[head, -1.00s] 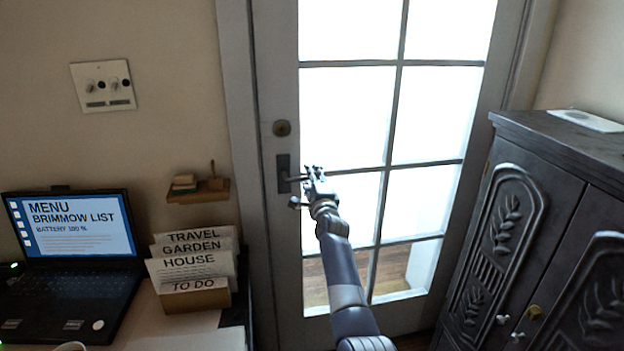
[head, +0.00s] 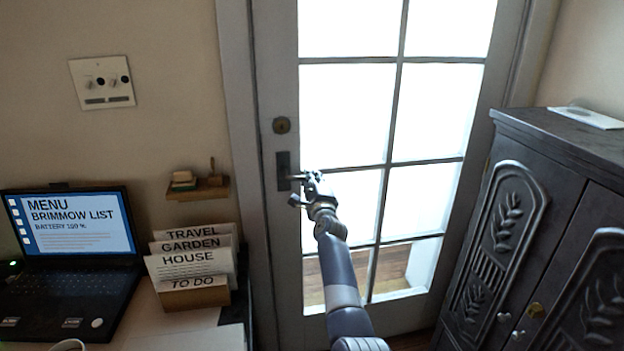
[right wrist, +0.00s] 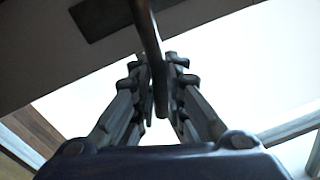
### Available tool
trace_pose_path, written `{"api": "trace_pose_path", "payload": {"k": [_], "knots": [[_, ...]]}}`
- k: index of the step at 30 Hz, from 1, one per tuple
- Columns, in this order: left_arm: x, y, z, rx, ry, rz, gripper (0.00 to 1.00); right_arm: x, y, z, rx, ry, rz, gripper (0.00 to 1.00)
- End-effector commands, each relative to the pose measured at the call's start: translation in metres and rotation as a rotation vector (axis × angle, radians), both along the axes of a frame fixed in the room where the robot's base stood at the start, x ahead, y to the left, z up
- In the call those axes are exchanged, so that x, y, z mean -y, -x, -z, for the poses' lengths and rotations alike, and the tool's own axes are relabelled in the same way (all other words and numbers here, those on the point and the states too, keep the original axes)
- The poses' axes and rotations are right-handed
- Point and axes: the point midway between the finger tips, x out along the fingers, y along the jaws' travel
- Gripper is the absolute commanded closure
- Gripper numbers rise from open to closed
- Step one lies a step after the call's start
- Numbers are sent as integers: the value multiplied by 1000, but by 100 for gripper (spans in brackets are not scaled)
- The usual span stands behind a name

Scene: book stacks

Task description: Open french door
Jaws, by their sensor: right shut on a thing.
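The french door (head: 391,170) has a grey frame and bright glass panes, and it stands shut in its frame. Its lever handle (head: 294,179) sits on a dark plate at the door's left side, below a round lock (head: 281,125). My right gripper (head: 308,184) is at the handle. In the right wrist view the handle (right wrist: 151,40) runs down between the fingers of the gripper (right wrist: 160,85), which are shut on it. The handle's far end is partly hidden by the fingers in the head view. My left gripper is not in view.
A dark carved cabinet (head: 500,240) stands close on the right. On the left a desk holds a laptop (head: 70,245) and a paper holder (head: 195,293). A small wall shelf (head: 198,189) and a switch plate (head: 101,83) are left of the door.

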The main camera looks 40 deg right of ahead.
Motion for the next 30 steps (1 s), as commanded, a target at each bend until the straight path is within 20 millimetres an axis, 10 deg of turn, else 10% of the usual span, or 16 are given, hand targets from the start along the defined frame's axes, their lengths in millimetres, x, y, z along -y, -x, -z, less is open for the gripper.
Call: {"api": "trace_pose_path", "payload": {"k": [30], "knots": [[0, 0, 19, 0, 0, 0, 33, -13, -7, 33, 223, -453, 2, 100]]}}
